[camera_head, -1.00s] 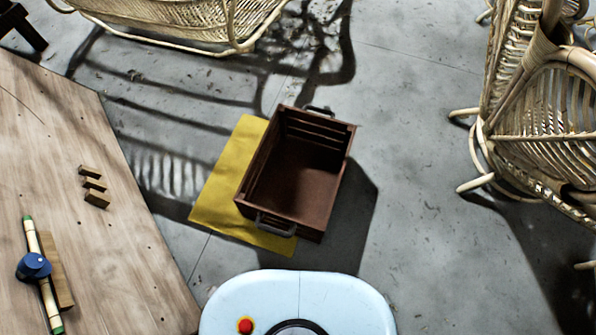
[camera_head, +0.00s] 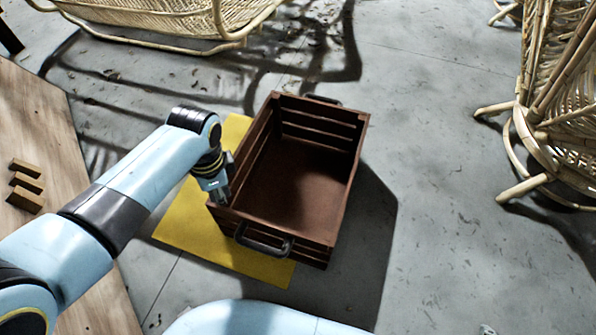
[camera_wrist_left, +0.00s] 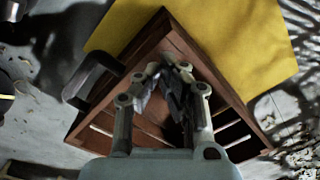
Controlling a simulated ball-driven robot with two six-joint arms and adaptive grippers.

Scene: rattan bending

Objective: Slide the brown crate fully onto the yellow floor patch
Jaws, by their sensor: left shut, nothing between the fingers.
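The brown crate (camera_head: 318,245) is an open slatted wooden box with dark handles on its two short ends. It looks empty and stands partly over the yellow floor patch (camera_head: 190,232), with its right part on grey floor. The patch shows to the left of the crate and below its near end. My left gripper (camera_head: 223,198) is shut and empty at the crate's left wall, close to the near left corner. In the left wrist view the shut fingers (camera_wrist_left: 172,72) overlap the crate (camera_wrist_left: 205,70); contact is unclear there. The yellow patch (camera_wrist_left: 235,40) lies beyond. My right gripper is not in view.
A wooden table (camera_head: 50,140) with several small wood blocks (camera_head: 26,186) stands at the left. Rattan furniture stands at the top (camera_head: 165,22) and at the right (camera_head: 560,130). Grey floor right of the crate is clear.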

